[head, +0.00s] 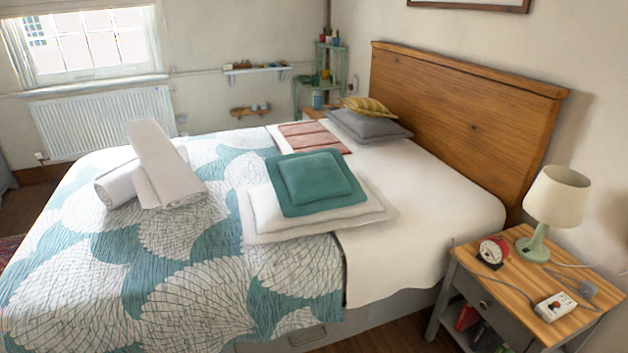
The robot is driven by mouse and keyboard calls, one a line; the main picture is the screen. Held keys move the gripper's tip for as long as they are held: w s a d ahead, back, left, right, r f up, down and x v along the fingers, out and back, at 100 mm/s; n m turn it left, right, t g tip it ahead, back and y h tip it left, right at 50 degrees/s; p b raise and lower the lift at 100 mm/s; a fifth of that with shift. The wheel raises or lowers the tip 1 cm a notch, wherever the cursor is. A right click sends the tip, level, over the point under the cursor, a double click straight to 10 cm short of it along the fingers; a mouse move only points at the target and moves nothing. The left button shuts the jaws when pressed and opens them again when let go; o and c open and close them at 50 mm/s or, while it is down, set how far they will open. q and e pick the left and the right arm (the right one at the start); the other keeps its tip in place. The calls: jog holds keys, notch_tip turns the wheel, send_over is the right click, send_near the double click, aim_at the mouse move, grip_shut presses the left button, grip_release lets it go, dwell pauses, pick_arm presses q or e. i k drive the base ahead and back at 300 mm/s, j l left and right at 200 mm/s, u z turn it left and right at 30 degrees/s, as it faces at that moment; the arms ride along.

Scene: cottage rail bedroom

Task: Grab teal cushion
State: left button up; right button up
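The teal cushion (317,181) lies flat on top of a white pillow stack (262,212) near the middle of the bed. It looks like a smaller teal square on a larger teal one; I cannot tell whether these are one piece or two. Its top and near sides are in plain view, with nothing over it. Neither of my grippers shows in the head view.
The bed (420,195) has a patterned quilt (190,270), rolled towels (160,165), grey and yellow cushions (368,127) and a wooden headboard (465,115). A nightstand (515,262) at the right holds a lamp (556,200), a red clock (492,251) and a power strip (554,306).

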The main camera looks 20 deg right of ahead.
aim_at(311, 183)
jog(key=i+j+z, duration=0.1)
jog(key=i+j, duration=0.75)
jog(key=j, duration=0.15)
